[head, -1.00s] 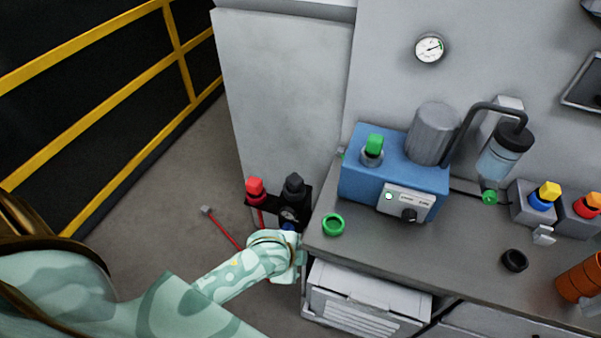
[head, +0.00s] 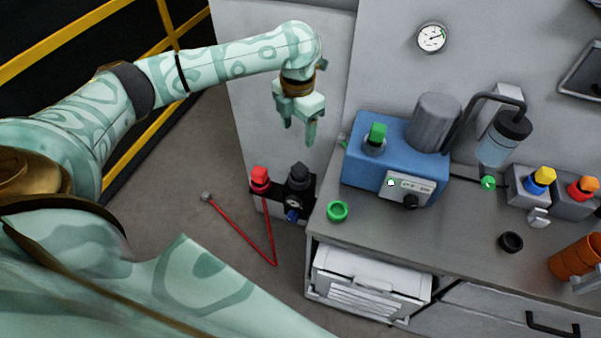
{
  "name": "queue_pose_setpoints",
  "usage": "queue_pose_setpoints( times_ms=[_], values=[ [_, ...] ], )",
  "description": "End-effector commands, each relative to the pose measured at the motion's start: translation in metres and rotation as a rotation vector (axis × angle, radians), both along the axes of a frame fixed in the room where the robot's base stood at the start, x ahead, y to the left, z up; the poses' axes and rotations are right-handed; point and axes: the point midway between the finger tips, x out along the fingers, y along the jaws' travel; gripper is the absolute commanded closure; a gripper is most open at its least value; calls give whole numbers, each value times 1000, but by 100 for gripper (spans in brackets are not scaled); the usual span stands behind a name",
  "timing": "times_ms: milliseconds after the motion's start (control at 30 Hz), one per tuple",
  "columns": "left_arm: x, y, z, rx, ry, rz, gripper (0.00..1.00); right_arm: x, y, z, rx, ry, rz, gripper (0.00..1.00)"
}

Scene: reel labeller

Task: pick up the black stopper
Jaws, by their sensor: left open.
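The black stopper (head: 299,174) stands upright on a small dark rack (head: 294,207) at the left end of the bench, beside a red stopper (head: 260,178). My left gripper (head: 299,136) is open and empty, its fingers pointing down. In the picture it hangs just above the black stopper, with a gap between them. My right gripper is out of view.
A green ring (head: 337,211) and a black ring (head: 511,242) lie on the grey bench (head: 440,238). A blue machine (head: 398,155) with a grey cylinder stands behind. Orange cups (head: 572,258) are at the right.

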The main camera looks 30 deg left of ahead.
Motion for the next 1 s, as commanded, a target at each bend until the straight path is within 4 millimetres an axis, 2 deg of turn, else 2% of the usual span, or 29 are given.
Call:
queue_pose_setpoints(
  times_ms=[33, 100, 300, 533, 700, 800, 1000],
  values=[
    [-1, -1, -19, -1, 7, 1, 38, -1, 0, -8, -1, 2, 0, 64],
    [-1, -1, -37, 0, 5, 1, 38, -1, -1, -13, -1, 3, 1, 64],
    [-1, -2, -76, -3, 2, 3, 38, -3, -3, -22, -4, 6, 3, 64],
    [-2, -3, -95, -2, 0, 4, 38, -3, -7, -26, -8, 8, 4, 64],
    [-5, -8, -124, -2, 2, 4, 38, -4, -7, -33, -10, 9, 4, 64],
    [-5, -7, -135, -1, -1, 3, 38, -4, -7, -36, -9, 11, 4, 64],
    [-4, -7, -137, -1, -3, 3, 38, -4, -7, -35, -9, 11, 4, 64]
  ],
)
